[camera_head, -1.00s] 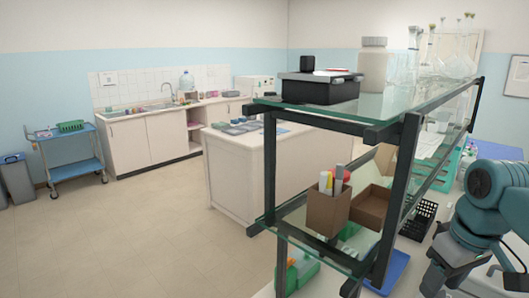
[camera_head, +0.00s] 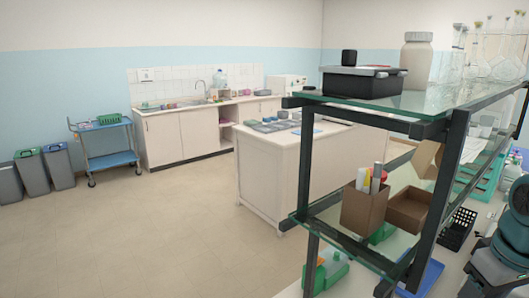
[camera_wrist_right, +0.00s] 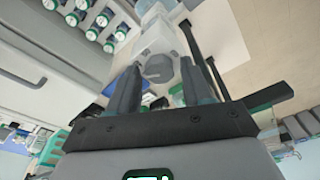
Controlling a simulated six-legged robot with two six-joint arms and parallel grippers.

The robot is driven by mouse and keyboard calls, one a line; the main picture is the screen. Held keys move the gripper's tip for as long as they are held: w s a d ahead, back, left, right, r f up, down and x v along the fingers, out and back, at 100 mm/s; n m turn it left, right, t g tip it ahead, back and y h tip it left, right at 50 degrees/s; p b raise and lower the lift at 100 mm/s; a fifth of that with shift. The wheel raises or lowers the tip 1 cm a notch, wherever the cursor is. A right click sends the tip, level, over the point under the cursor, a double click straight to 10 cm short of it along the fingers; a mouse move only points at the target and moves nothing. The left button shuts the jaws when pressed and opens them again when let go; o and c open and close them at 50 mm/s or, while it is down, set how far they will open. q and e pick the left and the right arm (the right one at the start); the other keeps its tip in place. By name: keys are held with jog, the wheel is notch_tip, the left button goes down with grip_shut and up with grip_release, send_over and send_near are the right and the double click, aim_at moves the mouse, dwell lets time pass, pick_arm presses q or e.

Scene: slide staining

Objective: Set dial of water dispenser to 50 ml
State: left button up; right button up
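A clear bluish water bottle (camera_head: 219,77) stands upright on the far counter, beside the sink, in the head view. It is small there. I cannot make out a dial, and cannot tell whether this bottle belongs to the water dispenser. My right arm shows at the lower right edge of the head view, far from that counter. In the right wrist view, my right gripper (camera_wrist_right: 158,72) has its dark fingers apart. A pale object with a grey end shows between and beyond them; I cannot tell what it is, and no grasp is visible. My left gripper is not in view.
A glass shelf rack (camera_head: 440,150) stands close at right, bearing a black box (camera_head: 362,82), a white bottle (camera_head: 417,58) and glassware. A white island bench (camera_head: 272,172) is behind it. A blue trolley (camera_head: 112,159) and bins stand at left. Floor between is open.

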jog(key=shift+r, duration=0.35)
jog(key=shift+f, duration=0.1)
jog(key=c, duration=0.6)
jog(key=shift+o, duration=0.2)
jog(key=shift+m+p, duration=0.4)
jog(key=shift+m, duration=1.1)
jog(key=shift+m+h, duration=0.4)
jog(key=shift+m, duration=1.1)
jog(key=shift+m, duration=1.5)
jog(key=shift+g, duration=0.3)
